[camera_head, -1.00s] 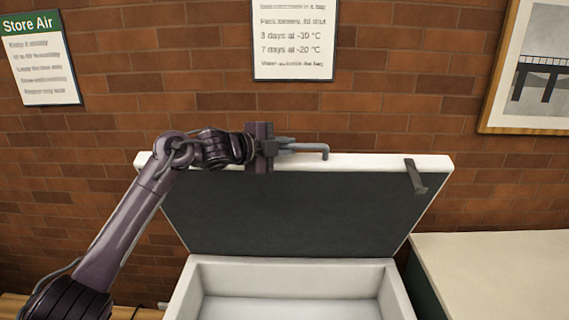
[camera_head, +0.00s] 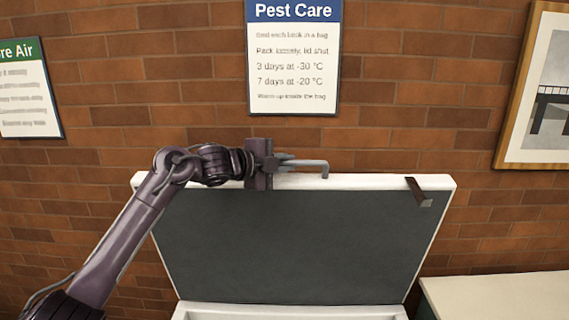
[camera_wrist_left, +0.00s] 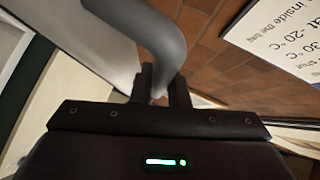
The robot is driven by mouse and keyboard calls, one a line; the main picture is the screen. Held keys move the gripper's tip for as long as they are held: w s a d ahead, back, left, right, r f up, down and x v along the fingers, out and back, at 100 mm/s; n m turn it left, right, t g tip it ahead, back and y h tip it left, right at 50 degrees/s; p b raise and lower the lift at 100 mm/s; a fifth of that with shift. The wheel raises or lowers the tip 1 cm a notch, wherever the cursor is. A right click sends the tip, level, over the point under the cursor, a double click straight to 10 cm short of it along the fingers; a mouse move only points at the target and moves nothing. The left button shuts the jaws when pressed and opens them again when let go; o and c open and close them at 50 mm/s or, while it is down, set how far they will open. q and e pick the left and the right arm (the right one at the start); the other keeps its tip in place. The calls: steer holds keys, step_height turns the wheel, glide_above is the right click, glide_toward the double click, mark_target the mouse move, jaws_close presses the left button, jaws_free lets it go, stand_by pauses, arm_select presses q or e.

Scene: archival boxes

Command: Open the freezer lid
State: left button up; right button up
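The freezer lid (camera_head: 300,245) is raised steeply, its dark inner panel facing me and its white rim on top. A grey bent handle (camera_head: 310,164) runs along the lid's top edge. My left gripper (camera_head: 278,163) is at the left part of this handle. In the left wrist view the curved handle (camera_wrist_left: 160,40) comes down between the two fingers (camera_wrist_left: 161,90), which appear shut on it. The freezer body (camera_head: 290,312) shows only as a white rim at the bottom. My right gripper is not in view.
A dark bracket (camera_head: 419,192) sticks out from the lid's upper right edge. A pale counter (camera_head: 500,295) stands to the right. Behind the lid is a brick wall with a Pest Care sign (camera_head: 293,60), another sign (camera_head: 25,95) and a framed picture (camera_head: 535,90).

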arm_select(q)
steer(key=o, duration=0.4)
steer(key=shift+w+f, duration=0.1)
steer(key=shift+f, duration=0.1)
steer(key=shift+o, duration=0.2)
steer(key=shift+s+a+b, duration=0.2)
steer(key=shift+a+b, duration=0.05)
steer(key=shift+b, duration=0.05)
steer(key=b+v, duration=0.3)
steer(key=v, duration=0.3)
steer(key=shift+s+a+r, duration=0.1)
steer(key=shift+s+a, duration=0.05)
steer(key=shift+s+a+r, duration=0.25)
